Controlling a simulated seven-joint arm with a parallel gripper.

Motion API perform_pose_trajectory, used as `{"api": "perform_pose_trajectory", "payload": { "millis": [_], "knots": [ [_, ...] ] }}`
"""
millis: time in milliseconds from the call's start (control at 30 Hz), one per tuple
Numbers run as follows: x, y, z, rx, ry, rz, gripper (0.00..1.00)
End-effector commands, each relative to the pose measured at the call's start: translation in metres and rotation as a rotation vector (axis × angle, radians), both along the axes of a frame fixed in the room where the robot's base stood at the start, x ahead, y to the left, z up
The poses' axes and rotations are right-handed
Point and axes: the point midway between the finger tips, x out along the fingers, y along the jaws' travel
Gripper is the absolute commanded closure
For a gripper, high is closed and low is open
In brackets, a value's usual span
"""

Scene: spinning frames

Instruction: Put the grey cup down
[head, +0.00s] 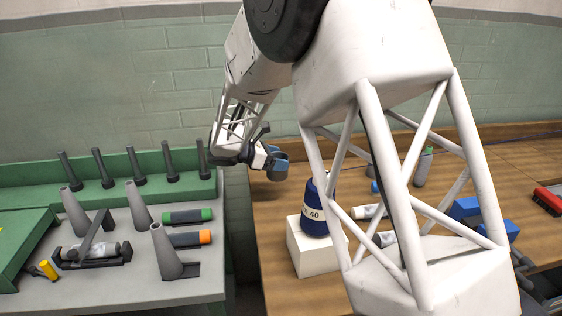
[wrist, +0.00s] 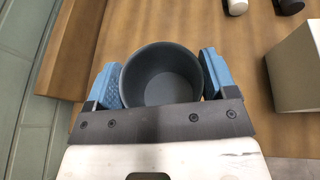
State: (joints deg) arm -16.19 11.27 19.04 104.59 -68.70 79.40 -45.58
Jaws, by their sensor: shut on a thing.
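The grey cup (wrist: 162,78) is between the two blue finger pads of my gripper (wrist: 160,85) in the wrist view. My gripper is shut on it, one pad on each side. The cup's open mouth faces the wrist camera and its inside looks empty. In the head view my gripper (head: 277,163) is at the far left part of the wooden bench (head: 275,212), near the wall. The cup is small and dark there, and I cannot tell it clearly from the finger pads. I cannot tell whether its base touches the bench.
A blue bottle (head: 314,212) stands on a white block (head: 312,252), nearer than my gripper. Blue blocks (head: 468,209) and a red brush (head: 548,199) lie to the right. The green machine (head: 110,240) with grey cones is left, across a gap. Wood around the cup is bare.

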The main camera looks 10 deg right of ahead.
Motion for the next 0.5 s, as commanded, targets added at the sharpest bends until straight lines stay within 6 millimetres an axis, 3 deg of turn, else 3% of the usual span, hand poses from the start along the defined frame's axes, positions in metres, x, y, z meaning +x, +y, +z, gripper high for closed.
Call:
{"api": "perform_pose_trajectory", "payload": {
  "millis": [233,500],
  "knots": [
    [-0.002,-0.021,-0.009,0.000,0.000,-0.029,0.46],
    [-0.010,-0.070,-0.030,0.000,0.001,-0.097,0.46]
  ]
}}
